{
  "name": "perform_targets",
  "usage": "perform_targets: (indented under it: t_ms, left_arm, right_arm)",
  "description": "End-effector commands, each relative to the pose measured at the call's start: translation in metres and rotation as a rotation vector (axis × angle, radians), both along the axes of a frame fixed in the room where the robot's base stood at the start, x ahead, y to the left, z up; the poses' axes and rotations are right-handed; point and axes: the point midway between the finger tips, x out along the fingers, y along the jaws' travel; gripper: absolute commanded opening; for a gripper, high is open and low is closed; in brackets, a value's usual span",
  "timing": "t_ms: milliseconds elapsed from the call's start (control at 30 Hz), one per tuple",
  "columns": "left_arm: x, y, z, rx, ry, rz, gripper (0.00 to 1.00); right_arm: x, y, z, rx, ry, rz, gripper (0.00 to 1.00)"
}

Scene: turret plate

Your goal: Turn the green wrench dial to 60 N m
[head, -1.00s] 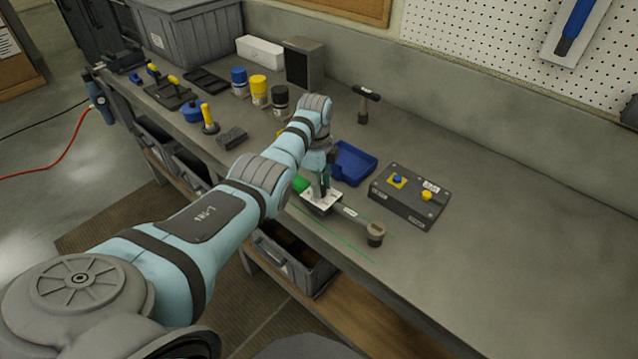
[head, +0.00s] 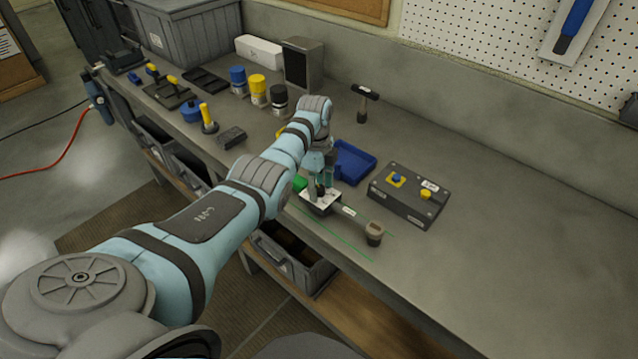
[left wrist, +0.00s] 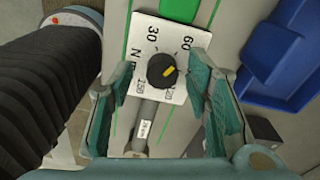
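The wrench lies on the bench with its green handle (head: 299,184), white dial plate (head: 322,199) and dark round head (head: 374,232). In the left wrist view, the black dial knob (left wrist: 161,70) sits on the white scale plate (left wrist: 183,97), marked 30, 60, 120 and 250. Its yellow mark points right and slightly up, seemingly between 60 and 120. My left gripper (head: 322,187) is over the plate. In the left wrist view, its fingers (left wrist: 163,88) are spread either side of the knob with gaps. My right gripper is not in view.
A blue tray (head: 353,163) lies just behind the wrench. Several paint cans and tools are on the left. The right bench is clear.

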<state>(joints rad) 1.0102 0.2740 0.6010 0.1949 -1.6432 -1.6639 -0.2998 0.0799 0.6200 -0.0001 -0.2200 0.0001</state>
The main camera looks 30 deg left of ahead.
Motion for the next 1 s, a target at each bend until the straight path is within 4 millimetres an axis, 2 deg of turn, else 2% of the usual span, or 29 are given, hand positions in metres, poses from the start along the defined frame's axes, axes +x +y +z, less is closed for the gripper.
perform_targets:
  t_ms: [267, 367, 600, 700, 800, 1000]
  left_arm:
    - [0.002, 0.002, 0.007, 0.003, -0.006, 0.001, 0.45]
    - [0.003, 0.003, 0.025, 0.003, -0.009, 0.001, 0.45]
    - [0.002, 0.004, 0.092, 0.002, -0.006, -0.001, 0.45]
    - [0.002, 0.005, 0.111, 0.002, -0.004, 0.000, 0.45]
    - [0.002, 0.006, 0.120, 0.002, -0.002, 0.000, 0.45]
    - [0.002, 0.006, 0.122, 0.002, -0.001, 0.000, 0.45]
  right_arm:
    - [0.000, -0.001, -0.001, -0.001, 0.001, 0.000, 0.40]
    - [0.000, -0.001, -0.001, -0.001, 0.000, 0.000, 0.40]
    - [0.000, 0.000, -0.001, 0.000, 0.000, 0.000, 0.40]
    - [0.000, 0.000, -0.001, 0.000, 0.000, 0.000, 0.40]
    - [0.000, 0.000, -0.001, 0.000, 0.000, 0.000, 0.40]
    - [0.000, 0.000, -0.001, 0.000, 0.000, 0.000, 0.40]
